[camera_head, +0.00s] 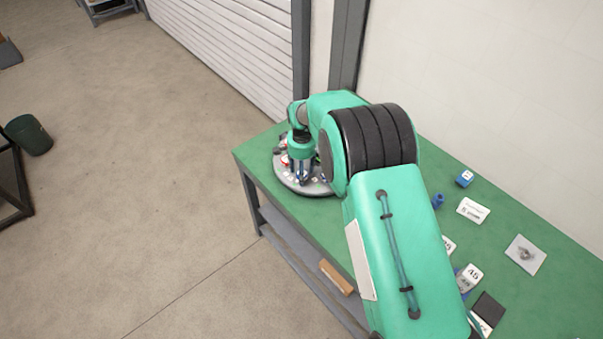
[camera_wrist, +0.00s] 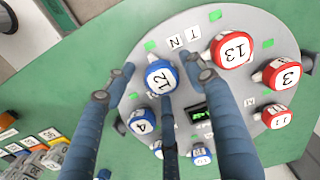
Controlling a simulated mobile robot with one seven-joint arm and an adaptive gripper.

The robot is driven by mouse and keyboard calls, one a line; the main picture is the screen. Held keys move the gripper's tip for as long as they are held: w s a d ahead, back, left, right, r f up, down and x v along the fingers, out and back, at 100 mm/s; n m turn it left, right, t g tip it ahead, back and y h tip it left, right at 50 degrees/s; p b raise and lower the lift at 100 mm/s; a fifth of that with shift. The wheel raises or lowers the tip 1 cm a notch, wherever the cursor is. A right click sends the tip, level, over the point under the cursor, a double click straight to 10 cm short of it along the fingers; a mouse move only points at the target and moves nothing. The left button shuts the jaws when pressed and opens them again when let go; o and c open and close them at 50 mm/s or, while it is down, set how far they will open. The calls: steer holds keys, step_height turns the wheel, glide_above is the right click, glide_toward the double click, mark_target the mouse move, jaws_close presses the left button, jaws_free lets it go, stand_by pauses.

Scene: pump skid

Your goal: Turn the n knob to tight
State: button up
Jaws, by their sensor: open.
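A round grey panel (camera_wrist: 152,35) carries several numbered knobs; it also shows on the green table in the head view (camera_head: 302,189). The tile lettered N (camera_wrist: 175,42) lies beside a T tile (camera_wrist: 193,34) near the panel's top edge in the wrist view. The blue knob marked 12 (camera_wrist: 161,76) is closest to the N tile; I cannot tell which knob the N names. My gripper (camera_wrist: 166,72) is open, with blue-grey fingers on both sides of the blue 12 knob. Contact is not clear. In the head view my gripper (camera_head: 301,172) points down over the panel.
Red knobs 13 (camera_wrist: 231,48) and 3 (camera_wrist: 282,73) sit to the right, 13 close to the right fingers. Blue knob 4 (camera_wrist: 142,121) is near the left fingers. Number cards (camera_head: 473,209) and small parts lie on the table's right half.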

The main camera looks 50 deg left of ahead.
step_height(320, 180, up, 11)
steer(key=shift+r, duration=0.2)
stand_by(0.4)
stand_by(0.5)
